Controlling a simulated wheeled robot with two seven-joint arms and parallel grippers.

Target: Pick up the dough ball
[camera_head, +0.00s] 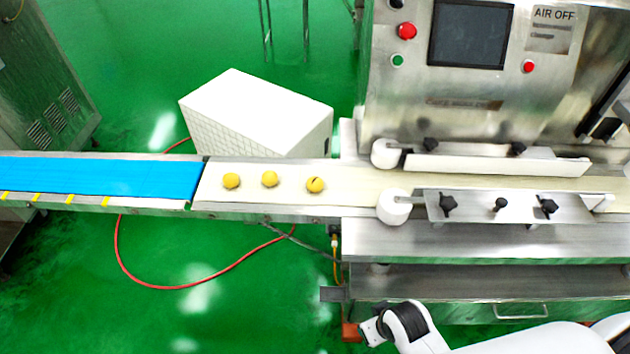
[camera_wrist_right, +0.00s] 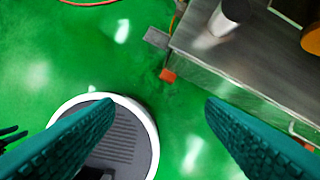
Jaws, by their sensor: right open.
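Three yellow dough balls lie in a row on the pale conveyor belt (camera_head: 215,193) in the head view: a left one (camera_head: 231,180), a middle one (camera_head: 269,178) and a right one (camera_head: 315,185). The right one has a dark mark on top. My right arm comes in at the bottom right of the head view, in front of the machine and well below the belt. In the wrist view my right gripper (camera_wrist_right: 162,108) is open and empty, its teal fingers apart over the green floor. No dough ball shows there. A dark pronged shape at that view's left edge may be my left gripper, too cut off to tell.
The pale belt meets a blue belt (camera_head: 120,177) on the left and runs right between white rollers (camera_head: 394,207) and guide plates into the steel machine (camera_head: 400,95). A steel shelf (camera_head: 470,240) sticks out below the belt. A white box (camera_head: 255,110) stands behind.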

